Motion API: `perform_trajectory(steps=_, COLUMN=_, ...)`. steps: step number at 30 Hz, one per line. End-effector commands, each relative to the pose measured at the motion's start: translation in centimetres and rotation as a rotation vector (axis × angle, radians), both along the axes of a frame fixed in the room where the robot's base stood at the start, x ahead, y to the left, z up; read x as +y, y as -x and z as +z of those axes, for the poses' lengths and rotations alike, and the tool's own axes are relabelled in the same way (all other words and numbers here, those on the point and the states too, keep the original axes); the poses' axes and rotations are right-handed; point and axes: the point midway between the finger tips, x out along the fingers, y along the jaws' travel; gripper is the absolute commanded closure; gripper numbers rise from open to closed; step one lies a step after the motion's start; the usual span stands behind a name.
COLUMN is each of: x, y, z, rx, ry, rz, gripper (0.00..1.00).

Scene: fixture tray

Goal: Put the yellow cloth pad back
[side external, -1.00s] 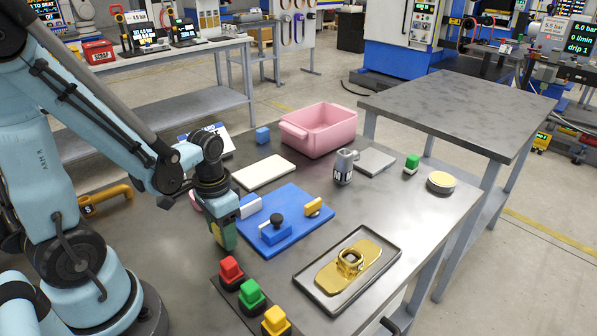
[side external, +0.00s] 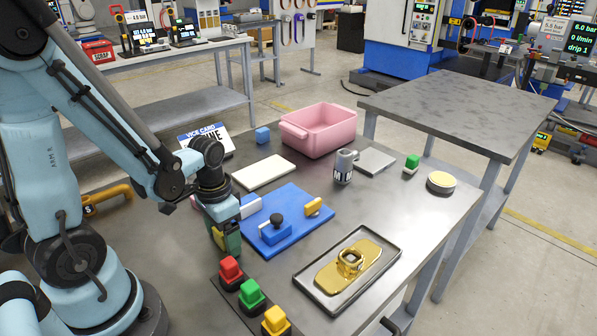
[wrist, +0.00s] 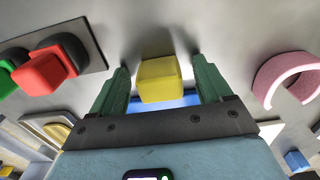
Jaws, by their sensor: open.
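In the wrist view a yellow block-shaped pad (wrist: 159,80) stands on the grey table between my gripper's two green fingers. My gripper (wrist: 160,85) is open, with a gap visible on each side of the pad. In the side view my gripper (side external: 226,238) is low over the table, at the left edge of the blue fixture plate (side external: 290,232). Only a sliver of yellow (side external: 219,239) shows there between the fingers; the rest is hidden.
Red (side external: 230,269), green (side external: 251,293) and yellow (side external: 275,320) buttons stand in front of my gripper. A black-rimmed tray (side external: 325,305) holds a gold part.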

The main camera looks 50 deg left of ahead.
Motion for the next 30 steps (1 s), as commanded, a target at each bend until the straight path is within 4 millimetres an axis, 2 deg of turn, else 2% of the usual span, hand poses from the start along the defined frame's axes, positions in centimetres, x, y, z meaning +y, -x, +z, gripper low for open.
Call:
perform_trajectory(steps=8, x=0.0, y=0.0, z=1.0, rx=0.000, ry=0.000, rz=0.000, gripper=0.21)
perform_trajectory(steps=30, x=0.0, y=0.0, z=8.9, rx=0.000, ry=0.000, rz=0.000, gripper=0.21)
